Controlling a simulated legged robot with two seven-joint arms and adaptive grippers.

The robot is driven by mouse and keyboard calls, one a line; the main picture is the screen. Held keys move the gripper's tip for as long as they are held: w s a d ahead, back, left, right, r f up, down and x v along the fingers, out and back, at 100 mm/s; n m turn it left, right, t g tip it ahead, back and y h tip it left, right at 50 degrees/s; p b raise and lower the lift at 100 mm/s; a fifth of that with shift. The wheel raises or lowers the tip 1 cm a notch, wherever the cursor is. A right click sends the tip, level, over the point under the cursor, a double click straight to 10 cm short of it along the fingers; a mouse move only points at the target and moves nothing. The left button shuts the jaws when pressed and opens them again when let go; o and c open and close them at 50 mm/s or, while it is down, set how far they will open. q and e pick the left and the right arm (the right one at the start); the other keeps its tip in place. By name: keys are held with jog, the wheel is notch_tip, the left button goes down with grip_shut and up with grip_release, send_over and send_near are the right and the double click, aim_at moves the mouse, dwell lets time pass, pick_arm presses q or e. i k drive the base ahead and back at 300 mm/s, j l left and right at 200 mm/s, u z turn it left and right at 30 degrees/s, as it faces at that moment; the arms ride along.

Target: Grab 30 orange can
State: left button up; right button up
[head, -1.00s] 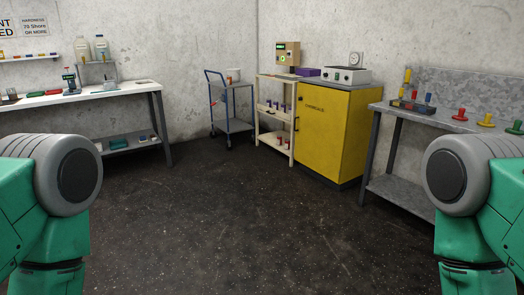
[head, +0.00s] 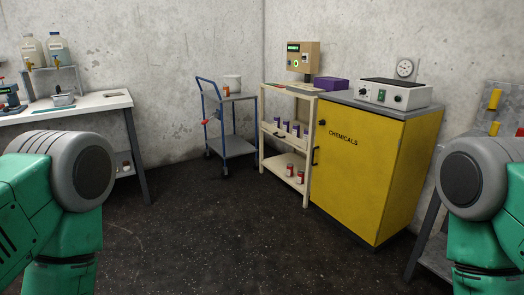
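A small orange can (head: 226,91) stands on the top shelf of the blue-framed cart (head: 239,97), beside a white tub (head: 233,82). It is far off, and no number on it can be read. Two red cans with pale labels stand on the bottom shelf of the cream cart, one (head: 290,170) beside the other (head: 300,177). Only my green and grey upper arm parts show at the left and right edges. Both my grippers are out of view.
The cream shelf cart (head: 262,117) carries several purple-topped cans (head: 286,126). A yellow chemicals cabinet (head: 365,160) stands right of it. A white bench (head: 75,108) is at left, a grey bench (head: 432,262) at right. The dark floor (head: 230,225) between is clear.

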aim_at(226, 93)
jog(key=i, duration=2.4)
jog(key=i+u, duration=0.2)
jog(key=i, duration=0.3)
jog(key=i+l+u, duration=0.2)
jog(key=i, duration=0.25)
jog(key=i+l+u, duration=0.2)
jog(key=i, duration=0.3)
jog(key=z, duration=0.7)
jog(key=i+j+z, duration=0.2)
jog(key=j+z, duration=0.8)
jog(key=j, duration=0.25)
jog(key=j+z, duration=0.5)
jog(key=j, duration=0.25)
